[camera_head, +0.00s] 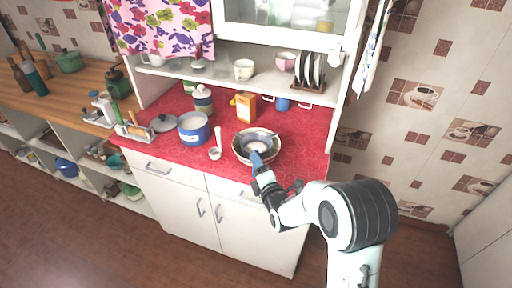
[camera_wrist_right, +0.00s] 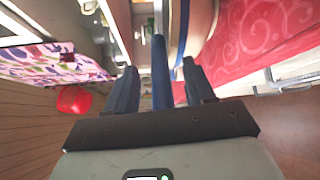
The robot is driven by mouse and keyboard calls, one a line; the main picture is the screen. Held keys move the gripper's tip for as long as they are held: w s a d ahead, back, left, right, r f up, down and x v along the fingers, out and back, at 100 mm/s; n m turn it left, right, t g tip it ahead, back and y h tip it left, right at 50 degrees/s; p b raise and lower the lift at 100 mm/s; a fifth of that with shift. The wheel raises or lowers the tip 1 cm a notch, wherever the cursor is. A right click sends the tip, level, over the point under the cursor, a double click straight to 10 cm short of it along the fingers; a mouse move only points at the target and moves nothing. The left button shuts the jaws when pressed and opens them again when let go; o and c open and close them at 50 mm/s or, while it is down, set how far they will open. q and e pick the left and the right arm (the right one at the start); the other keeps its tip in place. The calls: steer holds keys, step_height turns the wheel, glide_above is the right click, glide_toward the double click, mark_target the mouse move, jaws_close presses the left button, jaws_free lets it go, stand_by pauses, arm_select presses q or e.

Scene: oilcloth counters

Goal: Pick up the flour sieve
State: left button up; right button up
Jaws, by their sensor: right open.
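The flour sieve (camera_head: 258,143) rests in a pale bowl (camera_head: 236,152) on the red cloth of the counter, toward its right side. My right gripper (camera_head: 257,166) reaches in from the lower right, at the near rim of the bowl. In the right wrist view, a long blue handle (camera_wrist_right: 160,72), which looks like the sieve's, runs between the two dark fingers of this open gripper (camera_wrist_right: 161,66), with a gap on each side. The fingers partly hide the handle in the head view. My left gripper is not in view.
A blue pot (camera_head: 193,130), a white ladle (camera_head: 216,147) and a grey lid (camera_head: 163,123) lie left of the bowl. An orange box (camera_head: 246,107) stands behind it. A shelf (camera_head: 225,78) with cups overhangs the back. The front right cloth is mostly clear.

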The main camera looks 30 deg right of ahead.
steer(key=shift+w+d, duration=0.1)
steer(key=shift+w, duration=0.2)
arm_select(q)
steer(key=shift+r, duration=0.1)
arm_select(e)
steer(key=shift+s, duration=0.15)
steer(key=shift+c, duration=1.2)
jaws_close()
